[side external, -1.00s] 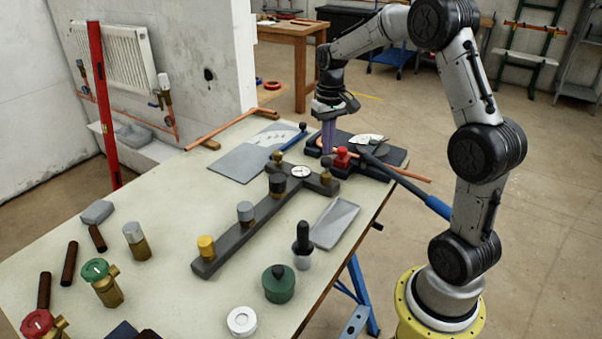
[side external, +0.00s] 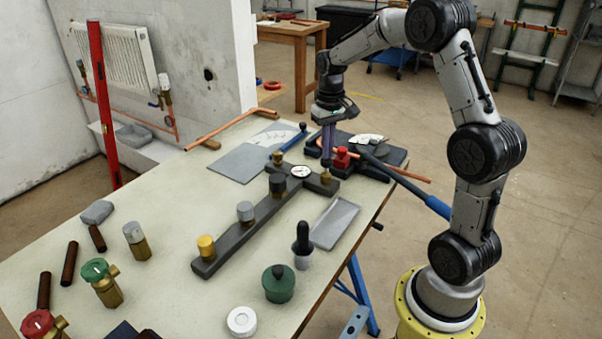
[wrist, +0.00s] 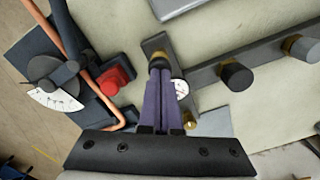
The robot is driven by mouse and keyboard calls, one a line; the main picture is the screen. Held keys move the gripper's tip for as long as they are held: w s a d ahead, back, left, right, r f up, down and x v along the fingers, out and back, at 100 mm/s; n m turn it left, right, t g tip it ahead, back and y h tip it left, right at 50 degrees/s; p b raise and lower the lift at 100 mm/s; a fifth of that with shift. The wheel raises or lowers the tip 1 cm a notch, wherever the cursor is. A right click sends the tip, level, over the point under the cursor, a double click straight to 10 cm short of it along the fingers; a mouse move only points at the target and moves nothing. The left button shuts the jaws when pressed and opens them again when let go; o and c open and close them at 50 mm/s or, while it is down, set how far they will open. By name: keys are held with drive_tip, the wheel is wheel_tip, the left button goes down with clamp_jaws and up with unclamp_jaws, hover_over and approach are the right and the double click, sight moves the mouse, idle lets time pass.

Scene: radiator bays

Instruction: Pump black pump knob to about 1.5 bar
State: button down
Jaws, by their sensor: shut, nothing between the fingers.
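My gripper (wrist: 158,66) has two purple fingers, shut together and pointing down. Its tips are over the pump fitting at the end of the grey manifold's short arm; they also show in the side view (side external: 327,164). A brass collar (side external: 326,177) shows just below the tips. The black pump knob is mostly hidden by the fingertips, and I cannot tell exactly how they touch it. The round white gauge (side external: 301,171) sits on the grey manifold (side external: 240,228); it shows partly beside the fingers in the wrist view (wrist: 181,88). Its reading is too small to tell.
A red block (side external: 342,157) and a bender with a blue handle (side external: 437,206) lie close to the right. Black (side external: 277,184), grey (side external: 245,211) and yellow (side external: 206,246) caps stand along the manifold. A grey tray (side external: 335,223) lies in front. A copper pipe crosses near the gripper.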

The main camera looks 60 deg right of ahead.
drive_tip(key=shift+f, duration=0.35)
idle(0.3)
drive_tip(key=shift+r, duration=1.15)
drive_tip(key=s+d+r, duration=0.3)
drive_tip(key=s+r, duration=0.2)
drive_tip(key=s, duration=0.4)
